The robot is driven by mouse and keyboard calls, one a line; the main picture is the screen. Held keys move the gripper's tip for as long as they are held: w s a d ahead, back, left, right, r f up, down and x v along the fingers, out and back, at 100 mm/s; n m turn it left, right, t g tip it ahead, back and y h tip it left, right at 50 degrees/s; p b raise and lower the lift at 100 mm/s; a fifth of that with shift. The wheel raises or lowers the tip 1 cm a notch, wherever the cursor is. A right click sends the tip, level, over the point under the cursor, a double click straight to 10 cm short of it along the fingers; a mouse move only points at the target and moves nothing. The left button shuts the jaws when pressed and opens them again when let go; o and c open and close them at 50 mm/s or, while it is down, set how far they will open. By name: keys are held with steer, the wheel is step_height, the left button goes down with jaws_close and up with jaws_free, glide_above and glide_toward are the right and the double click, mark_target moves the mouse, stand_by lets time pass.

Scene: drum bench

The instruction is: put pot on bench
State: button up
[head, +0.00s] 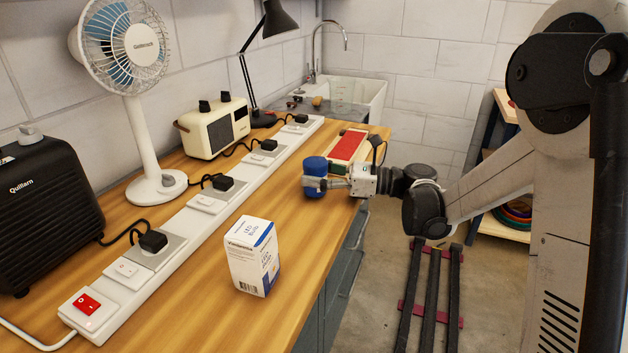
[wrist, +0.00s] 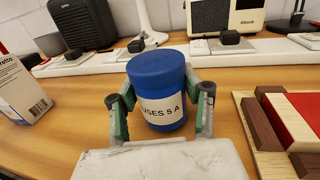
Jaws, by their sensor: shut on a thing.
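The pot (head: 315,167) is a blue cylinder with a blue lid, and in the wrist view the pot (wrist: 157,88) shows a white label with part of the word FUSES and "5 A". My gripper (head: 324,183) is shut on it, with a green-padded finger on each side of the pot in the wrist view. The pot is upright, over or on the wooden bench (head: 205,275), near its right edge. I cannot tell if its base touches the bench top.
A box with a red top (head: 347,146) lies just beyond the pot. A white carton (head: 253,257) stands nearer on the bench. A long white power strip (head: 185,235) runs along the bench, with a fan (head: 150,120), radio (head: 214,128) and black heater (head: 45,205) behind it. Bare wood lies between carton and pot.

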steer(key=shift+f, duration=0.35)
steer(key=shift+f, duration=0.2)
steer(key=o, duration=1.2)
steer(key=shift+r, duration=0.15)
